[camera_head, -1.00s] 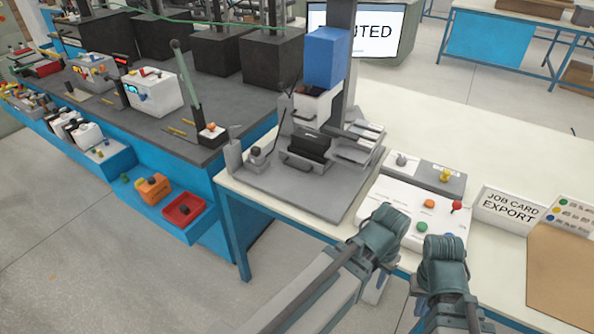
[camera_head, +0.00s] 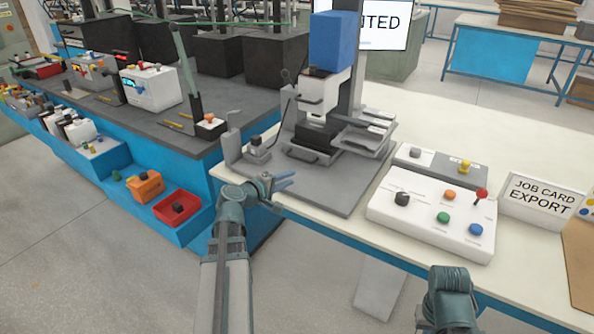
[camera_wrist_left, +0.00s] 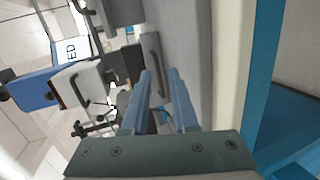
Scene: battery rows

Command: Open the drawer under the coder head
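The coder head (camera_head: 322,97) is a white block under a blue box (camera_head: 331,43), on a dark column. Below it sit a black block (camera_head: 316,133) and a low grey drawer front with a dark bar handle (camera_head: 305,155). The drawer looks shut. My left gripper (camera_head: 287,181) is at the front left of the machine's base, nearer than the handle and not touching it. In the left wrist view, its two blue fingers (camera_wrist_left: 161,95) are apart and empty, with a dark handle (camera_wrist_left: 153,65) just beyond their tips. My right wrist is low at the right; its fingers are hidden.
A white control box (camera_head: 432,215) with coloured buttons and a red lever stands right of the machine. A small grey fixture (camera_head: 255,152) is close to my left gripper. A blue bench (camera_head: 150,165) with devices lies left.

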